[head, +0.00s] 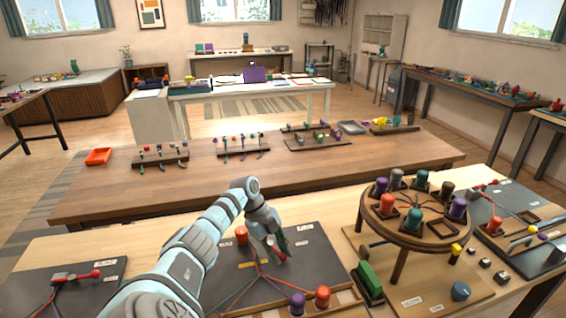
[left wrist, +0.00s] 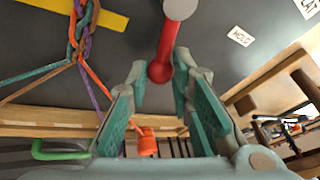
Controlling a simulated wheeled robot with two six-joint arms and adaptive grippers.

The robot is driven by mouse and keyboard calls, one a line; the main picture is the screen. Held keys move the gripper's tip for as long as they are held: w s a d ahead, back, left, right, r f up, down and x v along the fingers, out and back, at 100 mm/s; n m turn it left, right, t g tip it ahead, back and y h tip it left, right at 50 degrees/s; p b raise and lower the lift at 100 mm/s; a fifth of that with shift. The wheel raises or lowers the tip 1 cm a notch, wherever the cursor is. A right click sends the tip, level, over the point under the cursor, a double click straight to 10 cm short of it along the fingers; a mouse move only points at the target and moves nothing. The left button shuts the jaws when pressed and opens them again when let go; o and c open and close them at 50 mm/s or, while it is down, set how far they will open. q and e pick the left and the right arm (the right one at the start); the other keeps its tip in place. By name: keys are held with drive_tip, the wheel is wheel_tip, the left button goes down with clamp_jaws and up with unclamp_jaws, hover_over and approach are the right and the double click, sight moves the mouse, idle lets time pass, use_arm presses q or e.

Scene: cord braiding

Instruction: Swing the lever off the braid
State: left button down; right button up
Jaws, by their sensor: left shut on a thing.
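The lever has a red arm with a ball end (left wrist: 160,72) and a light grey pivot (left wrist: 180,8); its red arm also shows in the head view (head: 274,251). My left gripper (head: 276,247) is shut on the red ball end, with a finger on each side in the left wrist view (left wrist: 161,80). The braid (left wrist: 80,35) of teal, purple and orange cords lies on the dark board (left wrist: 215,75), to the left of the lever and apart from it. The gripper hides part of the lever in the head view. My right gripper is not in view.
An orange spool (head: 241,236) stands behind the braid. An orange and a purple spool (head: 297,303) stand at the board's front. A round wooden stand (head: 400,233) with several spools is to the right. A "HOLD" label (left wrist: 239,37) lies beside the lever.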

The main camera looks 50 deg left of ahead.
use_arm(q)
drive_tip(key=shift+s+a, duration=0.1)
drive_tip(key=c, duration=1.4)
unclamp_jaws()
drive_tip(key=shift+s, duration=0.1)
drive_tip(key=v, duration=1.2)
